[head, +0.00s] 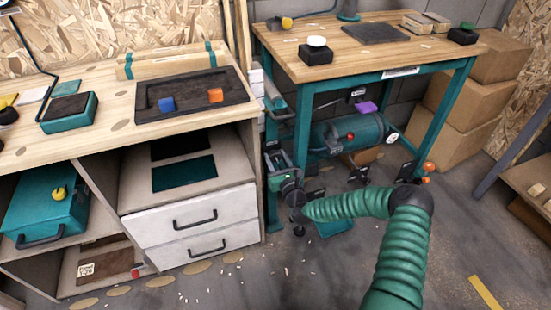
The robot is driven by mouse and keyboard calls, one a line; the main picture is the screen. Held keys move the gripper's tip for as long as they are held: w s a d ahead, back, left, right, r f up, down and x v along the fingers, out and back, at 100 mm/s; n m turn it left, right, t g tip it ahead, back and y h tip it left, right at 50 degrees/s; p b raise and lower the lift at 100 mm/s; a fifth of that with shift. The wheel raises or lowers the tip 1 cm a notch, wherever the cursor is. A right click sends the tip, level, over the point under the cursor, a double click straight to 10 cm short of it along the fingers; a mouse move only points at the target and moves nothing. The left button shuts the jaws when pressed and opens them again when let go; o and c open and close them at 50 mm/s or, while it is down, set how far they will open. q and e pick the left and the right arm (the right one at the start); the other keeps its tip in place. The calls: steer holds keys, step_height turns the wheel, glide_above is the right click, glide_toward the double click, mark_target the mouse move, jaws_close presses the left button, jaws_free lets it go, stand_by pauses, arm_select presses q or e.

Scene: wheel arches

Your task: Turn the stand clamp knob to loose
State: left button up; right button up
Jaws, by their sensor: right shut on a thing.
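My right arm comes in from the lower right in its green ribbed sleeve. My right gripper (272,164) is low beside the left front leg of the teal workbench, near the corner of the white drawers. It is shut on a small part there, which I take to be the stand clamp knob. The knob is too small and too covered by the gripper to make out, and its setting cannot be read. My left gripper is not in view.
The teal workbench (370,64) stands close behind my right gripper, with a green tank (352,134) underneath. The drawer cabinet (190,215) is close on the left. Cardboard boxes (455,115) stand at the right. The floor in front is mostly open, with scattered bits.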

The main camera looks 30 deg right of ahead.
steer(key=shift+n, duration=0.3)
steer(key=shift+c, duration=0.3)
steer(key=n+p, duration=0.1)
steer(key=n, duration=0.2)
steer(key=shift+p, duration=0.4)
steer(key=n+p, duration=0.2)
steer(key=n, duration=0.2)
steer(key=n+p, duration=0.1)
steer(key=n, duration=0.4)
steer(key=shift+r+p, duration=0.1)
steer(key=shift+p, duration=0.25)
steer(key=n+p, duration=0.1)
steer(key=n, duration=0.2)
steer(key=shift+s+n, duration=0.1)
steer(key=shift+n, duration=0.3)
steer(key=n+p, duration=0.2)
steer(key=n, duration=0.4)
steer(key=shift+a, duration=0.1)
steer(key=n+p, duration=0.1)
steer(key=n, duration=0.3)
steer(key=shift+f+n+p, duration=0.2)
steer(key=shift+n+p, duration=0.1)
steer(key=shift+n, duration=1)
